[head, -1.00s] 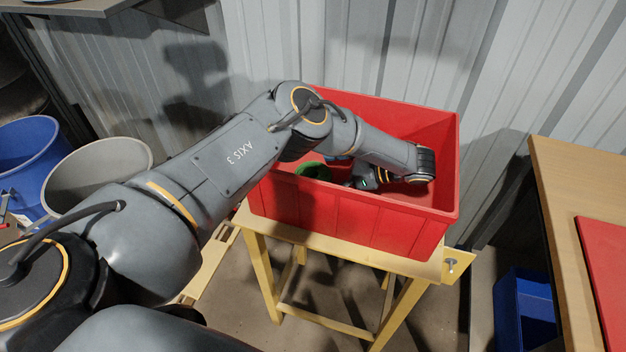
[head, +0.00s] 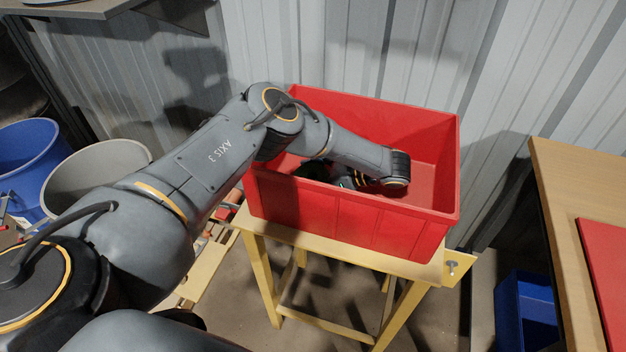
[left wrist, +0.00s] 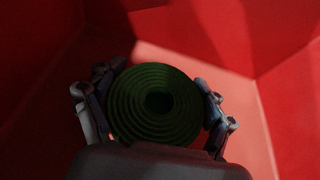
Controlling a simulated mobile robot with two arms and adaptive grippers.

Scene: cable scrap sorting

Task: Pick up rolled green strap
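The rolled green strap (left wrist: 130,105) is a dark green coil with a round hole in its middle. It lies inside the red bin (head: 350,215), and in the head view my arm and shadow mostly hide it. My left gripper (head: 335,178) is low inside the bin. In the left wrist view my left gripper (left wrist: 158,85) has its fingers spread, one on each side of the coil. The fingers are very close to the coil's edge, and I cannot tell whether they touch it. My right gripper is not in view.
The red bin stands on a yellow wooden stand (head: 300,238) against a corrugated wall (head: 400,60). Its right part is clear. A wooden table (head: 565,220) is at the right, above a blue crate (head: 525,310). Blue (head: 25,150) and grey (head: 90,175) tubs are at the left.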

